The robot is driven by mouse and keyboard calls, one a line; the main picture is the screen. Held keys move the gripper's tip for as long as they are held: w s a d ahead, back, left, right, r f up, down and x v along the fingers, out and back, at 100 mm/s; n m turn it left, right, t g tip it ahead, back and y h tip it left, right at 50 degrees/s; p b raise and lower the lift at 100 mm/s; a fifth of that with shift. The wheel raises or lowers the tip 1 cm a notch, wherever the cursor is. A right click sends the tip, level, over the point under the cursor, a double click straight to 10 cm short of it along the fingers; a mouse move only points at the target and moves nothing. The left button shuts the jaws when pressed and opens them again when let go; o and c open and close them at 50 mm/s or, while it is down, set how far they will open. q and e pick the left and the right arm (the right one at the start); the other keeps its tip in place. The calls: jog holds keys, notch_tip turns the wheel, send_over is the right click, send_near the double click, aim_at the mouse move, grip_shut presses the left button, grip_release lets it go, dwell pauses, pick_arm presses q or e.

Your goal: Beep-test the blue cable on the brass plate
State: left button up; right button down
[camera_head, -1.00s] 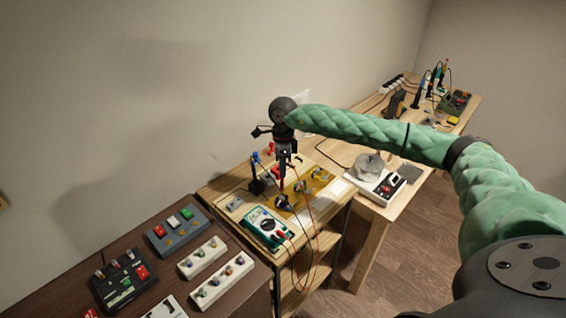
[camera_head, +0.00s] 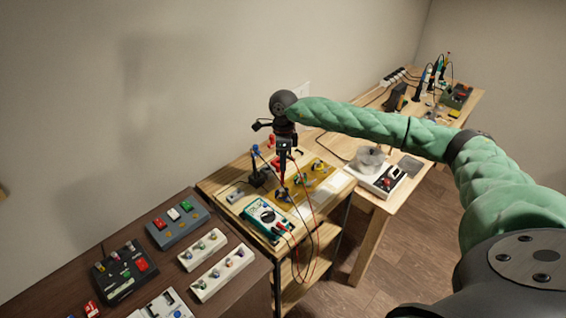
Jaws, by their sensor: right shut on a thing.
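The brass plate (camera_head: 318,186) lies on the light wooden bench, with small parts on it. My right gripper (camera_head: 284,152) is over the plate's back left part, shut on a red probe (camera_head: 281,172) that points down. I cannot tell whether the probe's tip touches anything. The teal multimeter (camera_head: 264,216) lies in front of the plate, with red and black leads at its front. A blue-topped piece (camera_head: 255,150) stands on a black stand (camera_head: 257,178) left of the gripper. I cannot make out the blue cable for certain. My left gripper is out of view.
A dark table (camera_head: 130,225) at the left holds several pedal-like boxes. A white device (camera_head: 378,181) stands on the bench to the right, with tools farther back. Loose leads hang over the bench's front edge. The wall is close behind.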

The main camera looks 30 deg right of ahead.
jog(key=shift+b, duration=0.45)
dwell(1.1)
jog(key=shift+f+b, duration=0.55)
jog(key=shift+f, duration=0.05)
dwell(0.8)
jog(key=shift+b, duration=0.45)
dwell(3.0)
jog(key=shift+r, duration=0.1)
dwell(0.7)
jog(key=shift+r, duration=2.9)
